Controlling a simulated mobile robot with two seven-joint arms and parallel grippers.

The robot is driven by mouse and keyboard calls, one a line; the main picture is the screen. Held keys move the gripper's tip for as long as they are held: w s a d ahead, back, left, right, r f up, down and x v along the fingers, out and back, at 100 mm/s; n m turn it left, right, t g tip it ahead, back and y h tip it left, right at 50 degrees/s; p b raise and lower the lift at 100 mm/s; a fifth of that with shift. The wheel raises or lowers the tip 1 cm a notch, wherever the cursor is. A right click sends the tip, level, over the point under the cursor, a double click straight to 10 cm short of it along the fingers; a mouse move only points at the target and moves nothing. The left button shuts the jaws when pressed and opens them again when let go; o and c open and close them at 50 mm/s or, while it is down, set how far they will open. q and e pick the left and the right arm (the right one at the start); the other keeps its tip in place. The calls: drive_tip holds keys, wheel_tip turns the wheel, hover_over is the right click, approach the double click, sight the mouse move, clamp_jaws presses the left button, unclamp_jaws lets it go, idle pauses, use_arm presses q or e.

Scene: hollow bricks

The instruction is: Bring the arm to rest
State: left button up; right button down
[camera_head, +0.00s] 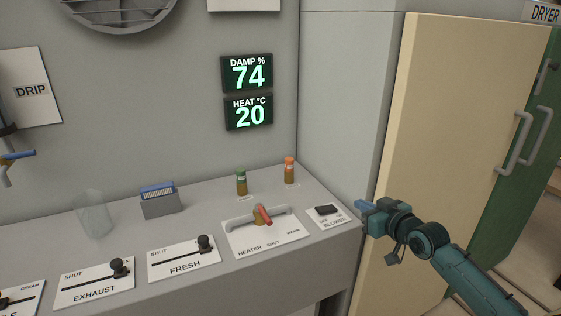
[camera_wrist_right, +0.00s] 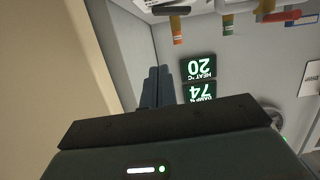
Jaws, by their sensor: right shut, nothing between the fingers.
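My right gripper (camera_head: 364,205) is at the end of the teal arm that comes in from the lower right in the head view. It is in the air in front of the cream door, to the right of the blower switch. Its fingers are together with nothing between them. In the right wrist view the blue fingers (camera_wrist_right: 157,88) also sit close together, with the console and the displays beyond them. My left gripper does not show in either view.
A grey console carries the blower switch (camera_head: 327,210), the red-handled heater lever (camera_head: 262,215) and the fresh (camera_head: 204,244) and exhaust (camera_head: 119,267) sliders. Displays read damp 74 (camera_head: 247,74) and heat 20 (camera_head: 249,113). The cream door (camera_head: 450,120) stands behind my right arm.

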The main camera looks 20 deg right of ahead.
drive_tip(key=s+a+f+n+g+y, duration=0.1)
drive_tip(key=s+a+f+g+y, duration=0.15)
drive_tip(key=s+a+f, duration=1.05)
drive_tip(key=s+a+f+g, duration=0.1)
drive_tip(key=s+a+f, duration=0.2)
drive_tip(key=s+a, duration=0.3)
drive_tip(key=s+a+f+g+p, duration=0.1)
drive_tip(key=s+a+f, duration=0.2)
drive_tip(key=s+a, duration=0.3)
drive_tip(key=shift+a+n, duration=0.4)
drive_tip(key=shift+a, duration=0.8)
